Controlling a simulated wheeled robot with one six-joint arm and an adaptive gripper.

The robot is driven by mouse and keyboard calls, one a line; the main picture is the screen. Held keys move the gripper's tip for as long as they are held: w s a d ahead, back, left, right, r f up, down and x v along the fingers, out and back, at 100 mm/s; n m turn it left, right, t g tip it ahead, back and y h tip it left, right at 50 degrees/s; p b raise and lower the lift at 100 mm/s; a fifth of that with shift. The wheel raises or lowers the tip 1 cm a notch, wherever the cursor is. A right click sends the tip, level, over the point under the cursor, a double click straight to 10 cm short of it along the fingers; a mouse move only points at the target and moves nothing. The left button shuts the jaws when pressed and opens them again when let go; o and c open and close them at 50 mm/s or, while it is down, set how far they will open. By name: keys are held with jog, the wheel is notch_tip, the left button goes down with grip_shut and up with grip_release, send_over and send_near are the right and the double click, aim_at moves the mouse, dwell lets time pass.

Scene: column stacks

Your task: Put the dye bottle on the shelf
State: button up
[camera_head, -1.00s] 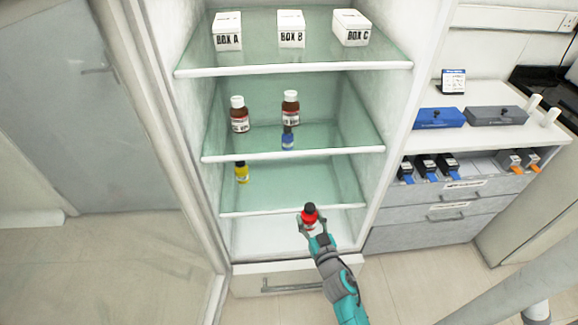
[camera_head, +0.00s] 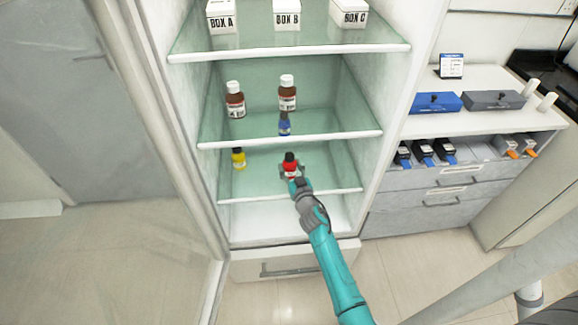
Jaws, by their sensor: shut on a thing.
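The dye bottle I hold is red with a black cap (camera_head: 290,164). My gripper (camera_head: 290,175) is shut on it at the lower shelf (camera_head: 325,175), above the shelf's front part. The bottle looks upright. Whether its base touches the shelf is hidden by my gripper. A yellow dye bottle (camera_head: 239,160) stands to its left on the same shelf. A small blue bottle (camera_head: 284,125) stands on the middle shelf (camera_head: 345,122), above and behind my gripper.
Two brown bottles with white caps (camera_head: 235,100) (camera_head: 287,94) stand on the middle shelf. White boxes A, B and C (camera_head: 286,16) stand on the top shelf. The lower shelf is clear right of the red bottle. The cabinet's side walls and shelf edges bound the space.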

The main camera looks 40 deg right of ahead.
jog(key=shift+x, duration=0.95)
jog(key=shift+s+a+f, duration=0.1)
jog(key=shift+s+f, duration=0.1)
jog(key=shift+f, duration=0.05)
jog(key=shift+f, duration=0.1)
jog(key=o, duration=1.3)
